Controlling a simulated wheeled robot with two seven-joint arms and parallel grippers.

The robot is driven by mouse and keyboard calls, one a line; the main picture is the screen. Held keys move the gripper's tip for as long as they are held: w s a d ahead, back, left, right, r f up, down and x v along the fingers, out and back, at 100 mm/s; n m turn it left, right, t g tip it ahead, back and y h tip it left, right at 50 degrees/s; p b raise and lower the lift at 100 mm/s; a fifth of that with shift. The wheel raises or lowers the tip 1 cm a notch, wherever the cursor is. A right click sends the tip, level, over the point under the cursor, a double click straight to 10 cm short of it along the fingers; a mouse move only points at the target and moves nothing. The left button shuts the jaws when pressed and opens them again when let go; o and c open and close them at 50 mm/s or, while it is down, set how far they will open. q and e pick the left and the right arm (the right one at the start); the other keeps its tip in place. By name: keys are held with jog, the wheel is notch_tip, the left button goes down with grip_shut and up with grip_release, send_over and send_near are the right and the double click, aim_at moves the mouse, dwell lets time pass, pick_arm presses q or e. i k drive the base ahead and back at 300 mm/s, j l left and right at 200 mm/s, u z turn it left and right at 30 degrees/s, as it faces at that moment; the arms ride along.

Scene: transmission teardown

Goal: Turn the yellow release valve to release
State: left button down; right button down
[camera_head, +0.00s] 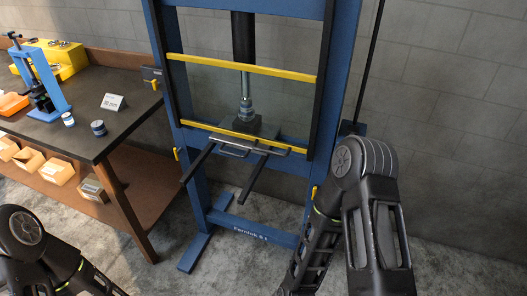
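A blue shop press frame (354,55) stands against the wall with yellow crossbars. A small yellow part (176,154) sits on its left post, and another small yellow part (315,192) shows at its right post, partly behind my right arm. I cannot tell which, if either, is the release valve. A dark ram with a silver rod (245,85) comes down onto a part resting on the plate (236,138). My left arm shows at the bottom left and my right arm at the lower right. Neither gripper is in view.
A workbench (85,135) on the left holds a small blue press (42,80), a yellow case (62,55), an orange bin (12,103) and small round items. Its shelf carries several small boxes. Two dark bars (254,180) jut forward from the press. The floor in front is clear.

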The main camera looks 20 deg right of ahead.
aim_at(156, 85)
jog(key=i+j+z, duration=0.2)
jog(key=j+z, duration=0.15)
jog(key=j, duration=0.3)
jog(key=i+j+z, duration=0.15)
jog(key=j+z, duration=0.25)
jog(key=j, duration=0.25)
jog(key=j+z, duration=0.35)
jog(key=j, duration=0.35)
